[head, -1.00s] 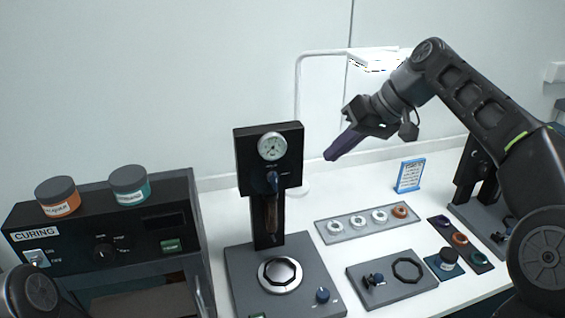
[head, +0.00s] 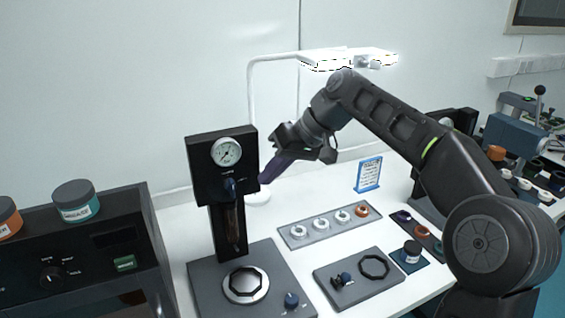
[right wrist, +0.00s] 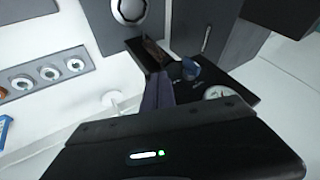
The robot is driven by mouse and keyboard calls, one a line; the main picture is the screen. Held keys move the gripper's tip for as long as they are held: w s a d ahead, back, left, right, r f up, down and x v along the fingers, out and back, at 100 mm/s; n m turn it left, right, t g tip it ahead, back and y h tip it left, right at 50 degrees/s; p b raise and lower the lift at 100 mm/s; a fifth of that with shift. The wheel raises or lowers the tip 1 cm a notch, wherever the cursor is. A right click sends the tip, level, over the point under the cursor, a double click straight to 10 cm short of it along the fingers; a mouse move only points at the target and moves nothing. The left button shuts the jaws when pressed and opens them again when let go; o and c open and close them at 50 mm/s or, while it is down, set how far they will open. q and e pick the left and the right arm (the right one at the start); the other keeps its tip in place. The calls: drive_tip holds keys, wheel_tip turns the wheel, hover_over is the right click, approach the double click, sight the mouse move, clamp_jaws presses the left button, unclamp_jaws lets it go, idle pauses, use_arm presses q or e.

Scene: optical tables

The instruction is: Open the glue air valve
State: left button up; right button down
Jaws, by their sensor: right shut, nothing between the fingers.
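The glue dispenser (head: 198,171) is a black upright unit with a round pressure gauge (head: 226,152). Its blue air valve knob (head: 229,186) is on the front panel below the gauge. The knob also shows in the right wrist view (right wrist: 190,69), close beyond the fingers. My right gripper (head: 264,181) is shut and empty, its purple fingers pointing down-left at the right edge of the panel. In the right wrist view the fingers (right wrist: 158,92) look close to the knob; I cannot make out any contact. My left gripper is out of view.
The dispenser base holds a round metal plate (head: 246,284) and a blue knob (head: 291,299). A tray of rings (head: 290,235), a grey fixture board (head: 355,300) and a blue sign (head: 369,174) are to the right. A curing box (head: 90,270) stands at left. A lamp (head: 251,110) rises behind.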

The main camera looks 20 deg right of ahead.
sight(232, 189)
use_arm(q)
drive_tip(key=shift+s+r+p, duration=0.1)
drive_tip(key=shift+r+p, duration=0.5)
drive_tip(key=shift+p, duration=0.05)
use_arm(e)
drive_tip(key=a, duration=0.1)
drive_tip(key=a+f, duration=0.1)
drive_tip(key=a, duration=0.1)
drive_tip(key=a+f, duration=0.1)
drive_tip(key=a, duration=0.1)
drive_tip(key=shift+w, duration=0.25)
drive_tip(key=shift+a, duration=0.15)
